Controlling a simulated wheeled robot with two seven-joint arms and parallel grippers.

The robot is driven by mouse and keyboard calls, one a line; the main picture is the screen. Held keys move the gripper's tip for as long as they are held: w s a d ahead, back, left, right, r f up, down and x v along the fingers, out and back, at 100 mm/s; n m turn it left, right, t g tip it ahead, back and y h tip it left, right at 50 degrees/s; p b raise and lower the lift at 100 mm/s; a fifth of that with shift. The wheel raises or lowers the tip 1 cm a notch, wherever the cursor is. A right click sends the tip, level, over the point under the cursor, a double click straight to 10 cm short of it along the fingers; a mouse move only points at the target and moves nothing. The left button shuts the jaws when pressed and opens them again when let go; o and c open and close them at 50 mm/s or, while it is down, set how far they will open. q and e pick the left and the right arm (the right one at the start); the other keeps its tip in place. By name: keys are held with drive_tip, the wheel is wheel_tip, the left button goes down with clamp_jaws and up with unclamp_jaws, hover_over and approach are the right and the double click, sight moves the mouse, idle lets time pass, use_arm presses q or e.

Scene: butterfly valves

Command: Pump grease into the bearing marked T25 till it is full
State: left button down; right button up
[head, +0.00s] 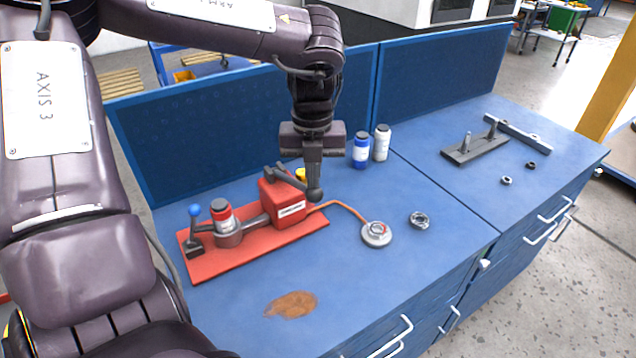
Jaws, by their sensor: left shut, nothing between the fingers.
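A red grease pump (282,205) stands on a red base plate (240,255), with a red-and-white canister (222,215) and a blue-knobbed lever (195,222) at its left. A dark handle (298,183) with a round end lies across the pump's top. An orange hose (345,209) runs from the pump to a round grey bearing fitting (376,234). A second ring-shaped bearing (420,220) lies to its right. No T25 mark is readable. My left gripper (313,180) is shut and empty, pointing down at the handle's end; I cannot tell whether they touch. My right gripper is out of view.
A blue bottle (361,151) and a white bottle (382,143) stand behind the bearings. A brown stain (291,304) marks the front of the blue bench. A grey fixture (475,148) and small rings (506,180) lie on the right bench. Blue panels (240,125) bound the back.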

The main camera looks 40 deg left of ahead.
use_arm(q)
drive_tip(key=shift+f, duration=0.15)
wheel_tip(320, 180, down, 7)
drive_tip(key=d+b, duration=0.1)
drive_tip(key=b, duration=0.5)
drive_tip(key=r+p, duration=0.4)
drive_tip(key=r, duration=0.1)
drive_tip(key=a+r+p, duration=0.1)
drive_tip(key=r+p, duration=0.1)
drive_tip(key=shift+r, duration=0.15)
idle(0.6)
